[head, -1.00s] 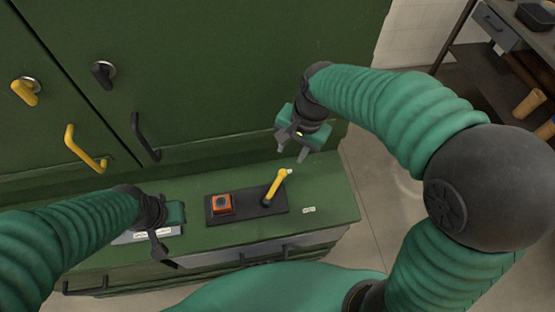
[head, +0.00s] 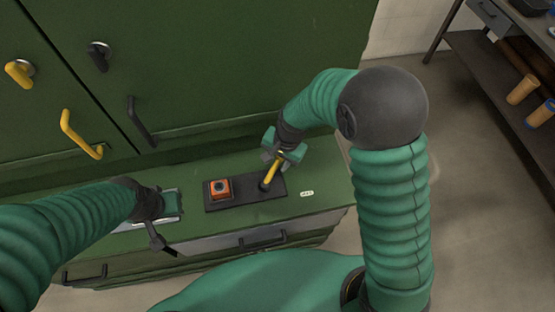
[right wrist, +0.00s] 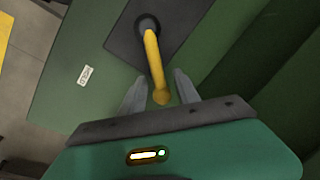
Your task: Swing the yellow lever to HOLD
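The yellow lever (head: 270,173) stands on a black base plate (head: 242,194) on the green console, leaning up and to the right. My right gripper (head: 272,158) is at the lever's upper end, which it partly hides. In the right wrist view the lever (right wrist: 155,65) has its free end between the two spread fingers of my right gripper (right wrist: 159,80), with gaps at both sides. A small white label (head: 307,193) lies right of the plate. It also shows in the right wrist view (right wrist: 86,75); its text is too small to read surely. My left gripper (head: 156,238) is by the console's left part.
An orange-framed button (head: 218,189) sits on the plate left of the lever. A green cabinet (head: 240,70) with yellow and black handles rises behind the console. A shelf (head: 490,75) stands at the far right. The console top between my left gripper and the plate is clear.

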